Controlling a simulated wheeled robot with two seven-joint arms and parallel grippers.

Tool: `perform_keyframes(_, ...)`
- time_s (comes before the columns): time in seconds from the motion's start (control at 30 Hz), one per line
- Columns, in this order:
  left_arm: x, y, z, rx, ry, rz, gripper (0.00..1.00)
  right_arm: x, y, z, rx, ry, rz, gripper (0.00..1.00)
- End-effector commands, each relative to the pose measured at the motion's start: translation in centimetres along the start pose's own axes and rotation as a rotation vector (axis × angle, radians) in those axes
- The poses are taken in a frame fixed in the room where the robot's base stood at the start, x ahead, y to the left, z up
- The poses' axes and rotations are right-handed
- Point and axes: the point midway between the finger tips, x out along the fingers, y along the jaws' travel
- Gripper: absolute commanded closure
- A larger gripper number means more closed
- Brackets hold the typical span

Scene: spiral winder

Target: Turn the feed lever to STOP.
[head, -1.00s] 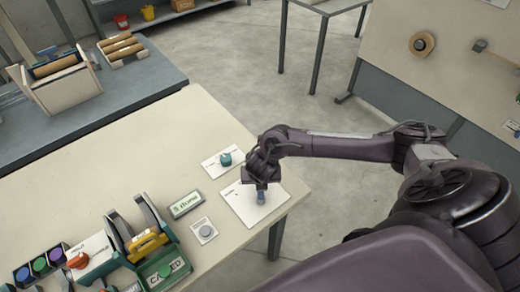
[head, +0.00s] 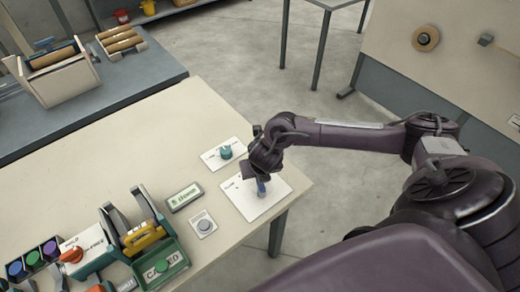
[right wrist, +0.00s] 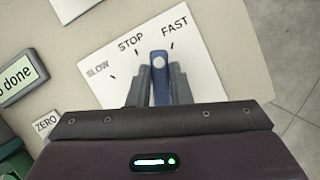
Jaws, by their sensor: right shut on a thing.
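The blue feed lever (right wrist: 158,78) stands on a white plate (right wrist: 95,50) marked SLOW, STOP and FAST. In the right wrist view its rounded tip lies between the STOP and FAST marks. My right gripper (right wrist: 160,92) is shut on the lever, with one grey finger on each side of it. In the head view the gripper (head: 262,178) is over the plate (head: 235,200) near the table's corner, and the lever (head: 261,188) shows below it. The lever's base is hidden by the gripper. My left gripper is not in view.
A small display (head: 185,197) and a ZERO button (head: 204,226) sit left of the plate. A teal knob (head: 226,152) on a white card is behind it. A winder with a yellow part (head: 143,236) and a green tray (head: 160,266) stand further left.

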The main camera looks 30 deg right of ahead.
Motion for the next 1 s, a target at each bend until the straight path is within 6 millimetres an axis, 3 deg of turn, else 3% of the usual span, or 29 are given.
perform_keyframes(0.1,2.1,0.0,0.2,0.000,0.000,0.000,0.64,0.5,0.4,-0.1,-0.083,-0.005,0.035,1.00)
perform_keyframes(0.4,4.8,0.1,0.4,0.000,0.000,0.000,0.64,0.3,1.2,-0.2,-0.264,-0.004,0.109,1.00)
perform_keyframes(1.0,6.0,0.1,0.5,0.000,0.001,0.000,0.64,-0.2,1.6,-0.2,-0.366,-0.002,0.152,1.00)
